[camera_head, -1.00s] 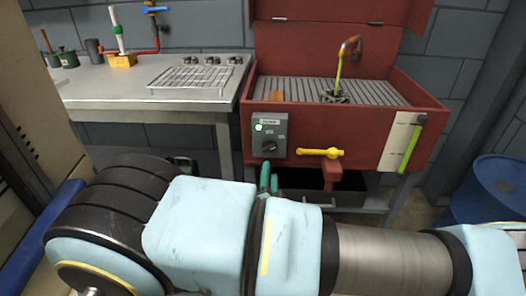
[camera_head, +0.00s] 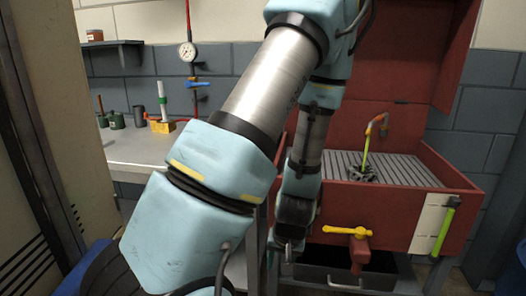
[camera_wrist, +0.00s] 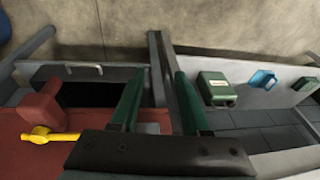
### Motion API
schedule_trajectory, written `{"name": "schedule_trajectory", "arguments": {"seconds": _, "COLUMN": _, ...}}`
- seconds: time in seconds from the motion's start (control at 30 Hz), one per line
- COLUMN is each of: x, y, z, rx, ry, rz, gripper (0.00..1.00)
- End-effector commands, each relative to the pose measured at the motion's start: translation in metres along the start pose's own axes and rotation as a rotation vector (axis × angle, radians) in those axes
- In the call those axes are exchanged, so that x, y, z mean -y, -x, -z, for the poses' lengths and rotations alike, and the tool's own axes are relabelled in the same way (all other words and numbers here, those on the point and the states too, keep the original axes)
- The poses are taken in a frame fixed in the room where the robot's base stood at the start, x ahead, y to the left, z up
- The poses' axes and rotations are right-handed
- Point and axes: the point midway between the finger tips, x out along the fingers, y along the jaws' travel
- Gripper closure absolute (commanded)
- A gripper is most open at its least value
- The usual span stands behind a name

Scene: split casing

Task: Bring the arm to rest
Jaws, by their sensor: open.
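My arm is raised across the middle of the head view and bends down at its far end. My gripper (camera_head: 286,255) hangs in front of the left end of the red sink unit (camera_head: 395,210), its tips small and partly dark there. In the wrist view my gripper (camera_wrist: 158,92) shows two green fingers standing apart with nothing held between them. A grey metal post (camera_wrist: 157,60) shows behind the gap. I cannot tell how far it is from the fingertips.
The yellow valve handle (camera_head: 346,231) juts from the sink front, above a dark bin (camera_head: 335,275). A grey counter (camera_head: 135,150) stands at left. The wrist view shows a green canister (camera_wrist: 216,88) and a blue object (camera_wrist: 262,79) on a grey shelf. Floor (camera_wrist: 250,25) beyond looks clear.

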Motion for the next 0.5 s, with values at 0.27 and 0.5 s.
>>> {"name": "schedule_trajectory", "arguments": {"seconds": 0.27, "x": 0.053, "y": 0.096, "z": 0.035, "rx": 0.073, "ry": 0.07, "rz": -0.15, "gripper": 0.54}}
{"name": "schedule_trajectory", "arguments": {"seconds": 0.5, "x": 0.113, "y": 0.157, "z": 0.034, "rx": 0.093, "ry": 0.071, "rz": -0.138, "gripper": 0.54}}
